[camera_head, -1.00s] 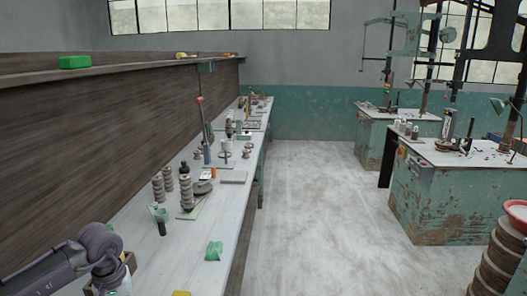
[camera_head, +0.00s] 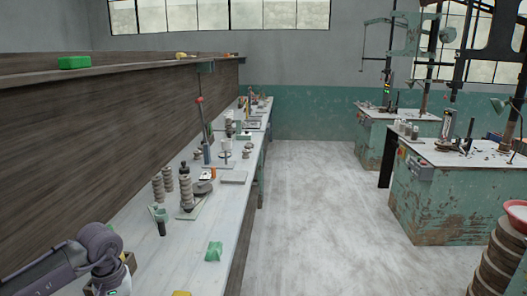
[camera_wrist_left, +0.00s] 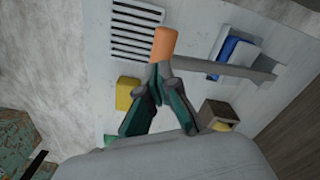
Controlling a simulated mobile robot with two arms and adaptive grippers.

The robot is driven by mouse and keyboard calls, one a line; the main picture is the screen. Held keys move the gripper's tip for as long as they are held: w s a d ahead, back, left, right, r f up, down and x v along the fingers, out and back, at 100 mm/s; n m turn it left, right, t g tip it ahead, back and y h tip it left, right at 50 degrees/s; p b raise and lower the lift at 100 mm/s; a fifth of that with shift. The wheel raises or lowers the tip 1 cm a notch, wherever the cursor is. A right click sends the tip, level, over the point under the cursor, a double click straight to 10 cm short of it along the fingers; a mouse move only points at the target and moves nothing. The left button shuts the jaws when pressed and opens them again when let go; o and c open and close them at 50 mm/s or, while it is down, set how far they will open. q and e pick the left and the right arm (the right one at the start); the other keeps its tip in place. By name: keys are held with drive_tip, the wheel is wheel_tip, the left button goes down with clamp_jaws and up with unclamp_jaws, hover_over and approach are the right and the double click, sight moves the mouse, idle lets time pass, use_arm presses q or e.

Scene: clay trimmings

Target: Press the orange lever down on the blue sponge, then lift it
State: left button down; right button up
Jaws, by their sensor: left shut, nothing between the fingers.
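In the left wrist view, the lever has an orange end (camera_wrist_left: 165,42) and a grey bar (camera_wrist_left: 235,70) running to the right. The blue sponge (camera_wrist_left: 228,48) sits in a pale holder beside the bar, partly covered by it; whether they touch is unclear. My left gripper (camera_wrist_left: 157,78) is shut and empty, its fingertips close to the lever just below the orange end in the picture. I cannot tell whether they touch it. In the head view my left arm comes in at the lower left; its fingers, the lever and the sponge are not visible there.
A yellow block (camera_wrist_left: 127,93) and a wooden box (camera_wrist_left: 217,112) lie either side of the gripper. A dark slotted panel (camera_wrist_left: 137,30) is near the orange end. On the bench (camera_head: 195,240) are a green block (camera_head: 214,251) and several stacked discs farther along.

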use_arm(q)
drive_tip(key=shift+f, duration=0.25)
idle(0.4)
drive_tip(key=shift+f+b, duration=0.9)
drive_tip(key=shift+b, duration=0.1)
idle(0.3)
drive_tip(key=shift+r+p, duration=1.75)
drive_tip(key=shift+r, duration=1.8)
drive_tip(key=shift+s+f, duration=0.1)
